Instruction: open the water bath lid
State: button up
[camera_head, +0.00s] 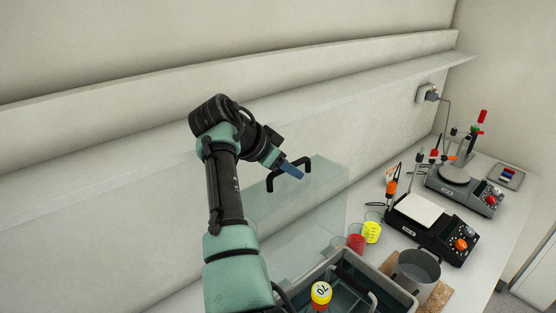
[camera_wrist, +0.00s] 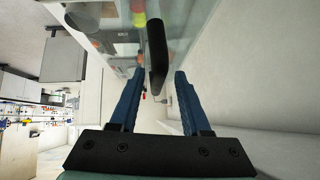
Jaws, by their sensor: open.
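The water bath is a grey tank (camera_head: 378,277) at the bottom of the head view, partly hidden by my arm. Its clear lid (camera_head: 325,205) stands raised and tilted above the back of the tank. A black bar handle (camera_head: 286,178) is on the lid's upper part. My gripper (camera_head: 292,170) is at this handle with blue fingers. In the wrist view the fingers (camera_wrist: 158,75) are open, and the black handle (camera_wrist: 157,45) shows between them, with gaps on both sides. A yellow-and-red capped item marked 70 (camera_head: 321,294) shows inside the tank.
Red (camera_head: 355,243) and yellow (camera_head: 372,232) beakers stand behind the bath. A grey pot (camera_head: 416,270) is at its right. Two black-and-grey hotplate-like devices (camera_head: 432,222) (camera_head: 468,187) stand farther right. A long wall shelf (camera_head: 330,90) runs above my arm.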

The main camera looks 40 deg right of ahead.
jog(key=b+v, duration=0.4)
jog(key=v, duration=0.8)
jog(key=shift+a+r+b, duration=0.15)
jog(key=shift+a+b, duration=0.15)
jog(key=shift+w, duration=0.15)
